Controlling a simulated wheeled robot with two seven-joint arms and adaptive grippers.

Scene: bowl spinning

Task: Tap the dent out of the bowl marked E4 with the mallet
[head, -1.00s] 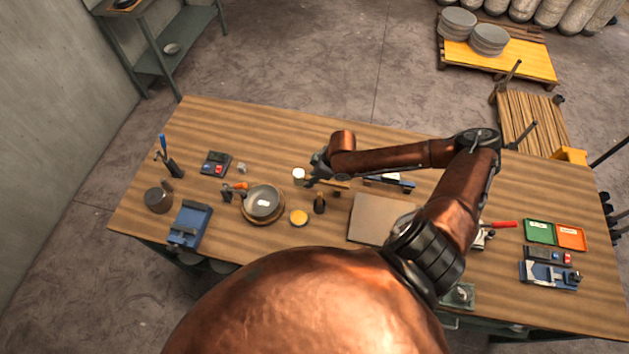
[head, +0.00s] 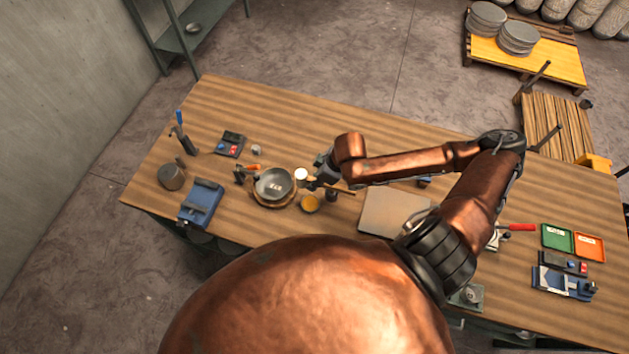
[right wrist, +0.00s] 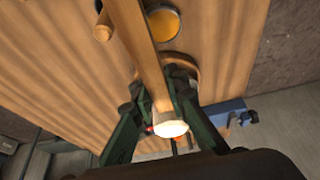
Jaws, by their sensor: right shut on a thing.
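A grey metal bowl (head: 266,180) sits on a round wooden support (head: 258,200) left of the table's middle. A small pale label (head: 275,187) shows inside it; its text is too small to read surely, and I cannot make out a dent. My right gripper (head: 320,172) is shut on the mallet's wooden handle (head: 343,190), just right of the bowl. The mallet's white head (head: 301,175) is close to the bowl's right rim; contact cannot be told. In the right wrist view, the handle (right wrist: 147,55) runs between the gripper's fingers (right wrist: 160,92) and the white head (right wrist: 171,128) shows. My left gripper is out of view.
A yellow-topped round tin (head: 310,203) stands right of the bowl. A blue vise-like tool (head: 202,202) and a dark cup (head: 171,177) are to the left. A flat grey-brown board (head: 390,212) lies to the right, with green (head: 557,238) and orange (head: 589,246) trays beyond.

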